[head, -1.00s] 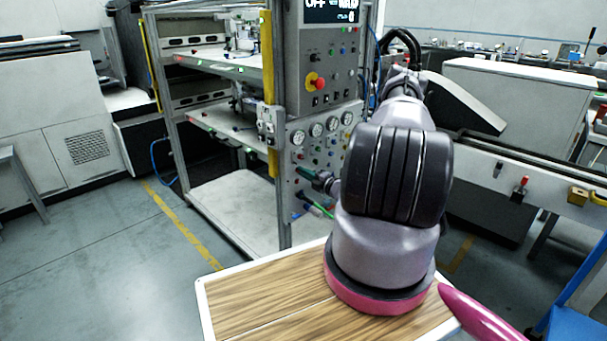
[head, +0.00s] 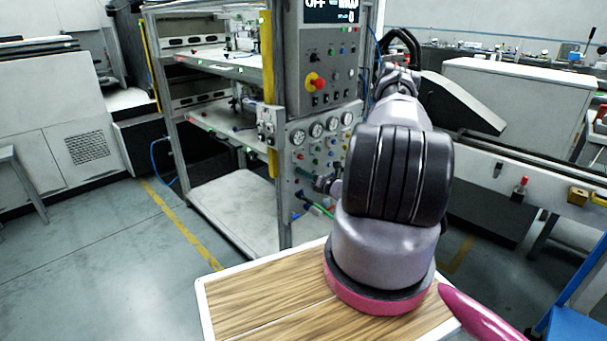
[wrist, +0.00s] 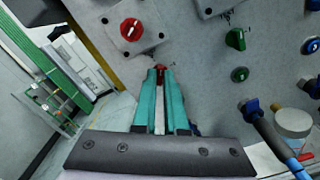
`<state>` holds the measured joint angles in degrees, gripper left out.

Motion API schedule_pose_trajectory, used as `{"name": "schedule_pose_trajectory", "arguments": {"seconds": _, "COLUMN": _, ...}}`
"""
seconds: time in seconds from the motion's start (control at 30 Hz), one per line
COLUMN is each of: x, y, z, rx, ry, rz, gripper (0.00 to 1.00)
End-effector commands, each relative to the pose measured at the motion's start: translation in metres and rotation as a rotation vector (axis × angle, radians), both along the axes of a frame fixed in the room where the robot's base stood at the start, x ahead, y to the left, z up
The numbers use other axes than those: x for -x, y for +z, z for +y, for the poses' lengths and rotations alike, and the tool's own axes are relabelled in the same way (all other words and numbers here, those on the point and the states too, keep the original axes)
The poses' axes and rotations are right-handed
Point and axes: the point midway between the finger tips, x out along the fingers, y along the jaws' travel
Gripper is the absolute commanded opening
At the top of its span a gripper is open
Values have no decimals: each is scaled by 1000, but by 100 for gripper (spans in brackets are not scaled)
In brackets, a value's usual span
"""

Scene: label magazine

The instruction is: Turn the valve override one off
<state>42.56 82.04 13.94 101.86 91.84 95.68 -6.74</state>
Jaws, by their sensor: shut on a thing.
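The grey valve panel (head: 322,150) with gauges on top stands left of my arm in the head view. My gripper (wrist: 160,72) reaches up to the panel in the wrist view, its teal fingers close together on a small red knob (wrist: 160,67). Most of that knob is hidden between the fingertips. In the head view my gripper (head: 304,174) is small, at the panel's left side. I cannot read which valve is override one.
A larger red knob (wrist: 131,30) on a square plate sits above my fingertips. Green knobs (wrist: 235,39) and blue knobs (wrist: 250,106) are to the right, with a blue hose fitting (wrist: 275,138). A yellow rack post (head: 267,60) stands beside the panel.

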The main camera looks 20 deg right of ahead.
Motion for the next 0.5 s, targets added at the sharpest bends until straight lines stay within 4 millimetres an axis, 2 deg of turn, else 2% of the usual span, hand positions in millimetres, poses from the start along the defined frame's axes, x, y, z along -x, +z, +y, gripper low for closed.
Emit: {"name": "schedule_pose_trajectory", "arguments": {"seconds": 0.5, "x": 1, "y": -1, "z": -1, "rx": 399, "ry": -1, "rz": -142, "gripper": 0}}
